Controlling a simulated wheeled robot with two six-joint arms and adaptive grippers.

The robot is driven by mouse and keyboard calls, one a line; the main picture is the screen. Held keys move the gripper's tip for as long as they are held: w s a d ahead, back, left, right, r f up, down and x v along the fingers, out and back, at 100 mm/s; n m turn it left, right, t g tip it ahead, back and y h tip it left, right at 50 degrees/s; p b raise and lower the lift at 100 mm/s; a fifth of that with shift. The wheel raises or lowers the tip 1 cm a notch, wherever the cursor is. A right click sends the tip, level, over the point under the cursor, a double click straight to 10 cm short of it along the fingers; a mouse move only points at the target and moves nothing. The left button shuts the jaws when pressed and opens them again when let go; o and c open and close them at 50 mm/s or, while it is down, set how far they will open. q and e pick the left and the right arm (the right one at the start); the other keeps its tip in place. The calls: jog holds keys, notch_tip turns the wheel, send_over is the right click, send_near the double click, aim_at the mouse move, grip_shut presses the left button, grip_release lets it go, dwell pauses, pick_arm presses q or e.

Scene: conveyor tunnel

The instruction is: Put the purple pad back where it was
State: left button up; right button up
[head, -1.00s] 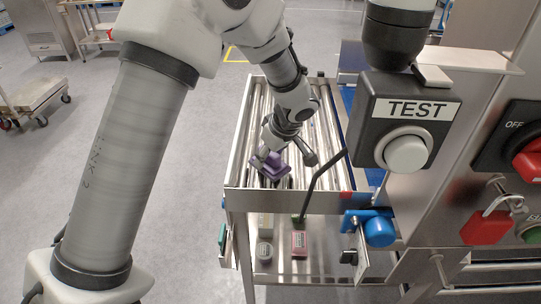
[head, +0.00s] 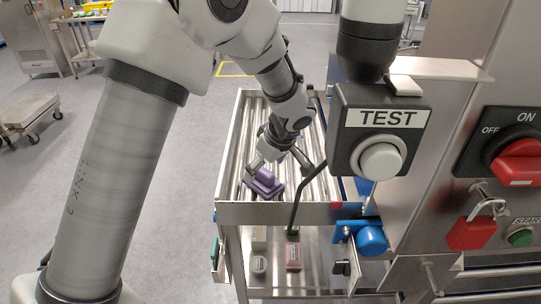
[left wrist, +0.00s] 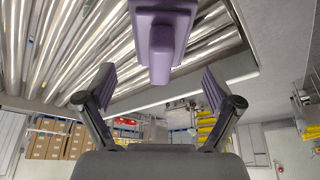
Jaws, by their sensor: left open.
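The purple pad (head: 264,182), a flat base with a raised block grip, rests on the metal rollers near the front end of the roller conveyor (head: 232,150). In the left wrist view the pad (left wrist: 161,42) shows at the top middle, beyond and between the spread fingers. My left gripper (head: 279,172) is open and empty just above and beside the pad; in the wrist view its two fingers (left wrist: 160,95) stand wide apart. They do not appear to touch the pad. My right gripper is not in view.
A TEST button box (head: 380,140) stands close at the right, beside a steel panel with a red switch (head: 517,163) and a red padlock (head: 472,232). A lower shelf holds a red block (head: 293,257) and a grey puck (head: 259,264). A cart (head: 28,112) stands at the left.

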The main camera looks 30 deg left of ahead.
pick_arm(q)
jog(key=w+v, duration=0.1)
jog(key=v, duration=0.7)
jog(key=shift+s+r+b, duration=0.2)
jog(key=shift+s+b, duration=0.2)
jog(key=shift+s, duration=0.1)
